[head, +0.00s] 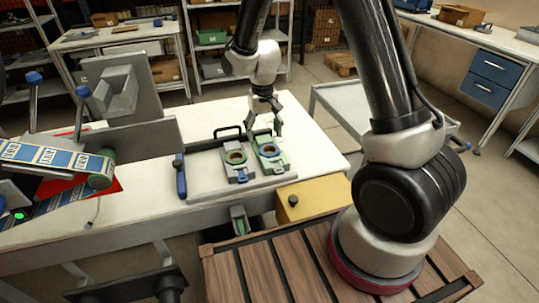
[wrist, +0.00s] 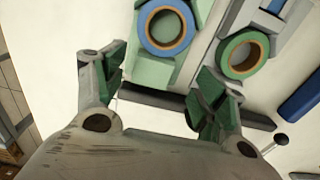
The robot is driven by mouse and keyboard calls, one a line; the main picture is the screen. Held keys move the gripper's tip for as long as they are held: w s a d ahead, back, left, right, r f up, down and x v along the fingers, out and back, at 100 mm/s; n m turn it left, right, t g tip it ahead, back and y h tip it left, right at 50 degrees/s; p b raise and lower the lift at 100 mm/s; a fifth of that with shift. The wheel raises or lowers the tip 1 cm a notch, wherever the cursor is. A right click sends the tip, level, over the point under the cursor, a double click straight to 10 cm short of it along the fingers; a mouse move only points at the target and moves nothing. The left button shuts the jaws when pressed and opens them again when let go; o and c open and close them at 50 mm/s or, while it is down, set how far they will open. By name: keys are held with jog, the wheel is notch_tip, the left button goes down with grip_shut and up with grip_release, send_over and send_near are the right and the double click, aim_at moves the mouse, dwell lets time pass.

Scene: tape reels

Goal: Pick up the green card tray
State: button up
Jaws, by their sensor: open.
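The green card tray (head: 281,165) lies on the white worktable with a blue ring-shaped reel (head: 268,150) on it. In the wrist view, the tray (wrist: 152,72) is at the top centre, its near end between my fingers, with the blue reel (wrist: 166,27) on it. My gripper (head: 265,117) is open and empty, pointing down at the far end of the tray and seemingly above it. In the wrist view, my gripper (wrist: 162,78) has a finger on each side; I cannot tell its exact height.
A grey tray (head: 237,176) with a green reel (head: 236,157) stands close on the left of the green one. A dark handle (head: 228,131) is behind them, a blue bar (head: 181,177) to the left. A yellow box (head: 313,199) is in front. The table's far right is clear.

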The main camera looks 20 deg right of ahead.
aim_at(265, 141)
jog(key=f, duration=0.3)
jog(key=shift+w+d+f, duration=0.15)
jog(key=shift+d+f, duration=0.15)
jog(key=shift+f, duration=0.1)
jog(key=c, duration=1.2)
